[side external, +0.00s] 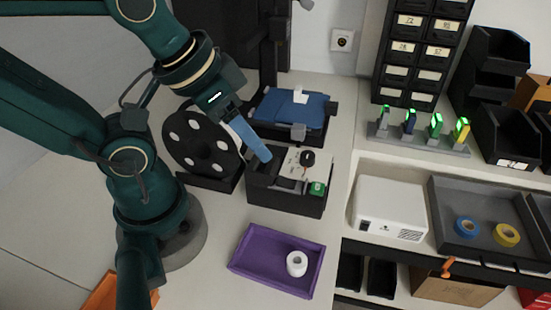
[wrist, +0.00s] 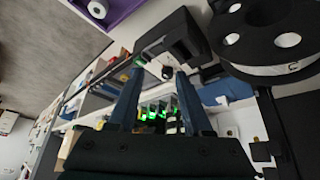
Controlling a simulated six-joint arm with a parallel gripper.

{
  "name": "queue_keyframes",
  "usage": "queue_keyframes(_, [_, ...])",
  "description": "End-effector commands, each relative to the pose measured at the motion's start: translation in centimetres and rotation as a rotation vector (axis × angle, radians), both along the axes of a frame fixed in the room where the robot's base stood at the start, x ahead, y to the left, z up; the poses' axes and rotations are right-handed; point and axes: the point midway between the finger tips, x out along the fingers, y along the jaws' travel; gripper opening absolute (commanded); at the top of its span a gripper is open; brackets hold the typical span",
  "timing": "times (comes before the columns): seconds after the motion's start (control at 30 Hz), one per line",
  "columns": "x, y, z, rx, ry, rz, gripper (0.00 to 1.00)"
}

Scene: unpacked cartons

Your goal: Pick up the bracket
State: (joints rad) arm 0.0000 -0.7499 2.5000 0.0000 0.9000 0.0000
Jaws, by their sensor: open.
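No part is clearly recognisable as the bracket. A small orange angled piece (side external: 448,267) sits at the front edge of the right shelf, but I cannot tell whether it is the bracket. The black box also shows there, beyond the fingertips (wrist: 178,42).
A black spool (side external: 203,142) stands left of the box. A blue-topped black unit (side external: 291,108) is behind it. A purple tray (side external: 262,279) with a white roll (side external: 297,263) lies in front. A white device (side external: 389,208) stands right. The counter left of the tray is clear.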

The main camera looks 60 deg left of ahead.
Motion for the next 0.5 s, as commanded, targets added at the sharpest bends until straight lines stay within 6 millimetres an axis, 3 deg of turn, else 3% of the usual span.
queue_keyframes(0.5, [0.10, 0.06, 0.24, -0.012, -0.005, 0.028, 0.53])
